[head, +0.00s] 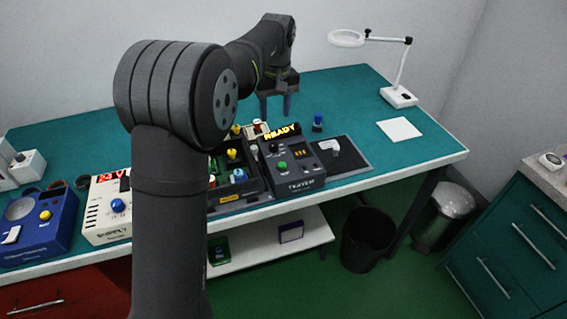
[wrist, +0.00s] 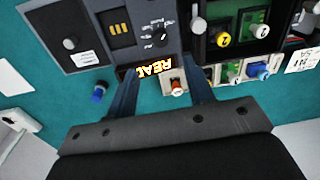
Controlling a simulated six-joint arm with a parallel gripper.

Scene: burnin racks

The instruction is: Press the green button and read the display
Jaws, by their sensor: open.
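A dark grey tester box stands on the teal bench right of centre in the head view. On it are a green button (head: 282,166) at its left side and a lit display (head: 283,131) on its back edge, reading "READY" in yellow. The display also shows upside down in the wrist view (wrist: 152,70), partly covered by a finger. The green button is not seen in the wrist view. My gripper (head: 274,110) is open with fingers pointing down, behind the tester. In the wrist view its fingertips (wrist: 162,92) straddle a small module with an orange-white knob, apart from it.
A rack with coloured knobs (head: 232,154) stands left of the tester. A cream supply unit (head: 104,216) and a blue device (head: 38,232) are further left. A magnifier lamp (head: 398,95) and white sheet (head: 399,129) are at right, where the bench is mostly clear.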

